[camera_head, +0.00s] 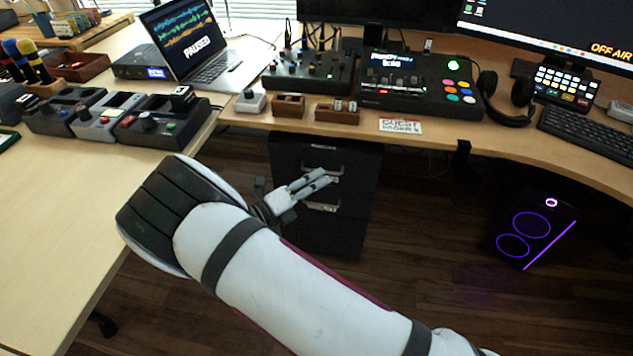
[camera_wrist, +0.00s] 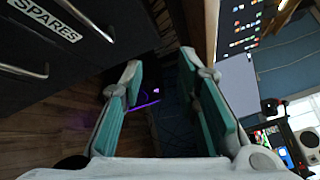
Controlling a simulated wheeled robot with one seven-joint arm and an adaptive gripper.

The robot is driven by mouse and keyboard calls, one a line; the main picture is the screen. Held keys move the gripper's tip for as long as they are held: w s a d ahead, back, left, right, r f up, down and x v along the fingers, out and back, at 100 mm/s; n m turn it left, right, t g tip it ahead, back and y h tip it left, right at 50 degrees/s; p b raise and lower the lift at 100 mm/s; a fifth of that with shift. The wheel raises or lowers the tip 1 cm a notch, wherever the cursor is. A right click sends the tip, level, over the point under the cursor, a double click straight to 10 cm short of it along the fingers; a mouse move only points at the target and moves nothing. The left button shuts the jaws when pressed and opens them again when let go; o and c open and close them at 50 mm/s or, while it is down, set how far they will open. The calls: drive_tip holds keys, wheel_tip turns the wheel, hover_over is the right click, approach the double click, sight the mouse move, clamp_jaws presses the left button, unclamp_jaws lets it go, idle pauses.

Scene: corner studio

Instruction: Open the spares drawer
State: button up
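A dark drawer cabinet (camera_head: 345,225) stands under the desk, with silver bar handles on its front. In the wrist view, a white label reading SPARES (camera_wrist: 45,19) is on a drawer front (camera_wrist: 90,60) at the upper left, between two bar handles (camera_wrist: 88,20) (camera_wrist: 26,73). The drawers look shut. My gripper (camera_head: 324,178) is in front of the cabinet, overlapping its handles in the head view. In the wrist view my gripper (camera_wrist: 160,65) is open, its teal-padded fingers apart with nothing between them. Both handles lie left of the fingers there. In the head view my fingers partly hide the drawer fronts.
The wooden desk edge (camera_head: 420,140) runs above the cabinet. Mixers, a laptop (camera_head: 190,45) and small boxes stand on the desk. A computer tower (camera_head: 535,230) with purple lights stands right of the cabinet. Dark wooden floor (camera_head: 430,270) lies clear between them.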

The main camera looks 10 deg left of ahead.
drive_tip(key=s+a+f+n+t+y+b, duration=0.2)
drive_tip(key=a+f+n+t+y, duration=0.25)
drive_tip(key=a+f+n, duration=0.35)
drive_tip(key=d+b+x, duration=0.1)
drive_tip(key=b+x, duration=0.1)
drive_tip(key=x, duration=1.1)
drive_tip(key=shift+d+f+m+h, duration=0.25)
drive_tip(key=shift+d+m+h, duration=0.05)
drive_tip(key=shift+d+h, duration=0.05)
drive_tip(key=shift+t, duration=0.25)
clamp_jaws()
